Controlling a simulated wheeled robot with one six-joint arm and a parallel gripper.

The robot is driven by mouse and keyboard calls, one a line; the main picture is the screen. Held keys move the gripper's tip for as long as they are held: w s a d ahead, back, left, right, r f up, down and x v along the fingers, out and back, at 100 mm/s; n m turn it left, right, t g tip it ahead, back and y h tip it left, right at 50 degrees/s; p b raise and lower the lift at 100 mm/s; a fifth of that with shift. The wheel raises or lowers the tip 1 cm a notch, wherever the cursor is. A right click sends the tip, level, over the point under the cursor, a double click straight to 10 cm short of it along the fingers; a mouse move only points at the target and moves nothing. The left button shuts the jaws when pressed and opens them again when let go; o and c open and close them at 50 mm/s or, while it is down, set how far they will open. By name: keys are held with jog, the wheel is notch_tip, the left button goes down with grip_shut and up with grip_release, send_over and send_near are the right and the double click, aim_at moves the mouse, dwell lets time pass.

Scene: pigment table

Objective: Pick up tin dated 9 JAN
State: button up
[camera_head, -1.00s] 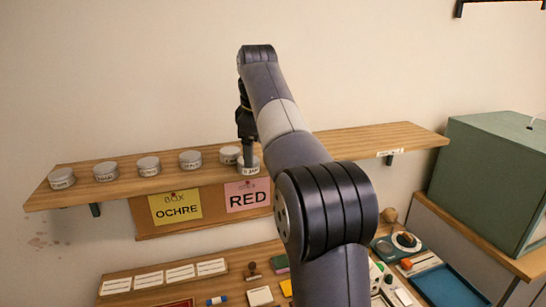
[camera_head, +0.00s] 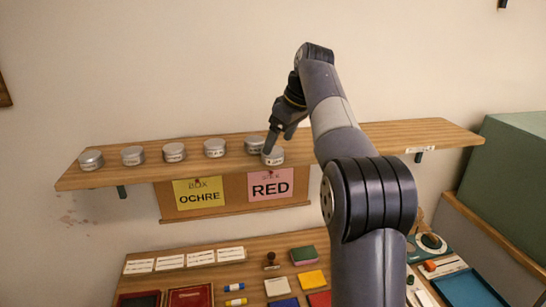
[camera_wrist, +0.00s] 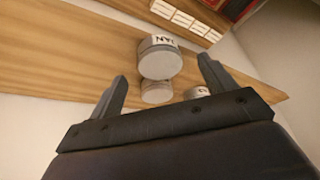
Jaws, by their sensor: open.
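A small grey-white tin (camera_head: 273,157) stands at the front edge of the wooden shelf (camera_head: 340,142), ahead of the row of tins. In the wrist view this tin (camera_wrist: 160,62) has a label showing "JAN"; its day number is not readable. My gripper (camera_head: 275,145) comes down at a tilt from the upper right, its tips close at the tin. In the wrist view my gripper (camera_wrist: 162,68) is open, with the tin seen between its fingertips. Whether a finger touches it, I cannot tell.
Another tin (camera_head: 255,144) stands just behind and left of the front one. Several more tins stand left along the shelf, including one (camera_head: 214,148). A "RED" card (camera_head: 271,188) hangs below. The shelf to the right is clear. A green cabinet (camera_head: 510,180) stands at far right.

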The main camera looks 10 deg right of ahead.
aim_at(274, 150)
jog(key=shift+x, duration=1.95)
jog(key=shift+w, duration=0.1)
jog(key=shift+c, duration=0.6)
jog(key=shift+r, duration=0.1)
jog(key=c, duration=1)
notch_tip(274, 150, up, 7)
jog(key=shift+r+p, duration=0.1)
jog(key=shift+p, duration=0.95)
jog(key=shift+a+r, duration=0.1)
jog(key=shift+r, duration=1.25)
